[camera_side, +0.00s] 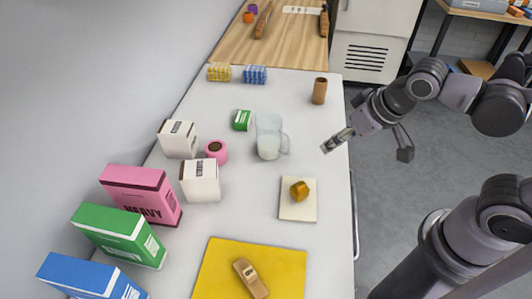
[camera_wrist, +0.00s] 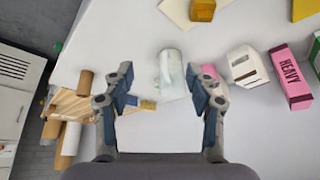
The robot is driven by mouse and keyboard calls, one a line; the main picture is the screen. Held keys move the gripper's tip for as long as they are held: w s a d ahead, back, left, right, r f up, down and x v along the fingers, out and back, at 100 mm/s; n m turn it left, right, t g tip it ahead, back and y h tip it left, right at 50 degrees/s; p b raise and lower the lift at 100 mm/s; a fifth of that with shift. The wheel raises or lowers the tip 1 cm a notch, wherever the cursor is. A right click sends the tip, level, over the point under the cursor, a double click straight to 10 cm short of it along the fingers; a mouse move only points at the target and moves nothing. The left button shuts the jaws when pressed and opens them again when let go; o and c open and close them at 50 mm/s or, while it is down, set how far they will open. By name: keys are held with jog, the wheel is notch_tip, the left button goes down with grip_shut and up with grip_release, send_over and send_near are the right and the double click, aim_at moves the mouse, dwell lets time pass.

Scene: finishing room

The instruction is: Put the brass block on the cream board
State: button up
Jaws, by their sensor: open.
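The brass block (camera_side: 299,191) is a small golden piece resting on the cream board (camera_side: 298,210), on its upper part in the side view. In the wrist view the block (camera_wrist: 203,10) and part of the board (camera_wrist: 178,12) show at the top edge. My gripper (camera_side: 327,147) is above the table's right edge, farther back than the board and apart from the block. In the wrist view my gripper (camera_wrist: 161,90) has its fingers spread wide, with nothing held between them.
A pale glass pitcher (camera_side: 268,138) stands behind the board. A brown cylinder (camera_side: 319,91) stands near the back right edge. White, pink, green and blue boxes line the left side. A wooden car (camera_side: 250,277) sits on a yellow mat (camera_side: 290,263) in front. The table between pitcher and right edge is clear.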

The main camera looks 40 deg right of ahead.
jog(key=d+r+t, duration=0.1)
jog(key=d+r, duration=0.1)
jog(key=d, duration=0.4)
jog(key=shift+d+t, duration=0.2)
jog(key=shift+t, duration=0.1)
